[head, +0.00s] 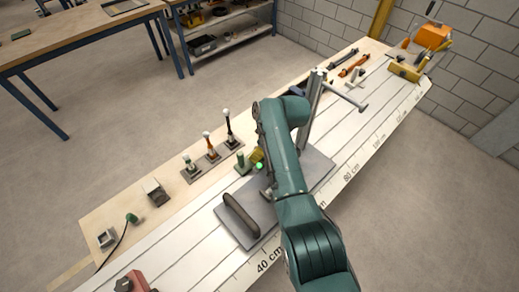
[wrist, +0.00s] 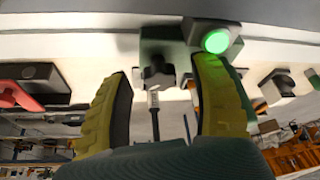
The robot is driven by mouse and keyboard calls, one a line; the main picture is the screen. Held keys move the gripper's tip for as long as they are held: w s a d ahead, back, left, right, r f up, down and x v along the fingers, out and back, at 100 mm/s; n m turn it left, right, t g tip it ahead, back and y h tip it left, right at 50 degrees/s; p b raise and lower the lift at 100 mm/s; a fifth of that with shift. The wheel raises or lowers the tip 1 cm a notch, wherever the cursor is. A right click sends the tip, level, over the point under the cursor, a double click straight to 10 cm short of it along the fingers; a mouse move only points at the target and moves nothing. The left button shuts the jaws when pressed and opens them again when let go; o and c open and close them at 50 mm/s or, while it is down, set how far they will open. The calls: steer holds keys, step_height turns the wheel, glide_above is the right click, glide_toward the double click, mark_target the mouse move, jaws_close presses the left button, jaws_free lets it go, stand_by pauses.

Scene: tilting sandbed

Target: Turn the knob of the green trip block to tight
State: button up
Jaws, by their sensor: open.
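In the wrist view a grey-green block (wrist: 165,42) sits at top centre, with a dark lobed knob (wrist: 158,74) on its face. A bright green light (wrist: 215,41) glows beside it on the right. My gripper (wrist: 165,90) is open, its yellow fingers on either side of the knob with gaps to it. A thin dark stem with a pale label (wrist: 153,100) shows below the knob. In the head view a small green block (head: 242,165) stands just left of the green light (head: 259,166); my arm hides most of my gripper. I cannot read the knob's setting.
Three upright levers (head: 211,150) stand left of the green block. A grey plate (head: 238,240) with a dark handle (head: 241,214) lies in front, partly under my arm. A metal post (head: 313,110) with a crossbar stands behind my arm. In the wrist view a red part (wrist: 18,95) lies at left.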

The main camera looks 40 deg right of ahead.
jaws_close()
steer(key=shift+r+m+p, duration=0.1)
steer(key=shift+m+p, duration=0.2)
steer(key=shift+p, duration=0.3)
steer(key=shift+a+r+m+h+p, duration=0.1)
steer(key=shift+m+h+p, duration=0.2)
steer(key=shift+m+p, duration=0.45)
steer(key=m+h+p, duration=0.1)
steer(key=m+p, duration=0.1)
steer(key=shift+a+p, duration=0.1)
steer(key=shift+p, duration=0.25)
steer(key=m+h+p, duration=0.1)
steer(key=m, duration=0.2)
steer(key=shift+f+m+g+h+p, duration=0.15)
steer(key=shift+m+h+p, duration=0.15)
steer(key=shift+m, duration=0.6)
steer(key=shift+f+m+g+h+p, duration=0.15)
steer(key=shift+m+h, duration=0.15)
steer(key=shift+m, duration=0.55)
